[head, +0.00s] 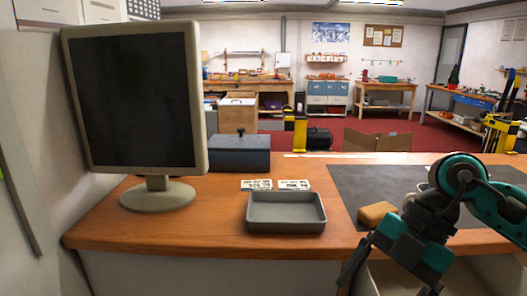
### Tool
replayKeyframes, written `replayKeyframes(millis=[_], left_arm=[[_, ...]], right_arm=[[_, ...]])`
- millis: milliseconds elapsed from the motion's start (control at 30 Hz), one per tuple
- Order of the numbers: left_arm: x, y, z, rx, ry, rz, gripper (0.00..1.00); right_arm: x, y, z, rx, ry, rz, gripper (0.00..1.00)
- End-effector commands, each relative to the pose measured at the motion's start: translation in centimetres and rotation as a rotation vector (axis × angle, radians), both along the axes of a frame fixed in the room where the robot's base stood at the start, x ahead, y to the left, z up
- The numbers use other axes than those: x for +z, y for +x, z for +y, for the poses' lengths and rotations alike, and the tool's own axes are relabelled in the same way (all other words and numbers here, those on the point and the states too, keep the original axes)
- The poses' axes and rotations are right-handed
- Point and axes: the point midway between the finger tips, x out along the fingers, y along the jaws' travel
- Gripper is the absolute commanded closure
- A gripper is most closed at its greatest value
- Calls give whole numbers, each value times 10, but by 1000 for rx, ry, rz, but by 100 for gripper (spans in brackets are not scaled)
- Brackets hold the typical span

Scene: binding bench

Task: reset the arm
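My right arm comes in from the right edge, and my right gripper (388,280) points down at the front edge of the wooden bench (160,240). Its two dark fingers are spread wide, with nothing seen between them. The lower fingertips run close to the bottom of the picture. A tan block (377,214) lies on the dark mat (370,182), just behind and left of the gripper, apart from the fingers. My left gripper is out of view.
An empty grey tray (286,226) sits mid-bench, with two printed labels (257,185) behind it. A monitor (135,100) stands at the left, and a blue-grey box (240,153) at the back. An open compartment (470,278) lies below the bench front.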

Motion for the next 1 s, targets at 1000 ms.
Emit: replayKeyframes(millis=[1000], left_arm=[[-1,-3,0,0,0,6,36]], right_arm=[[-246,-1,18,-1801,807,-77,11]])
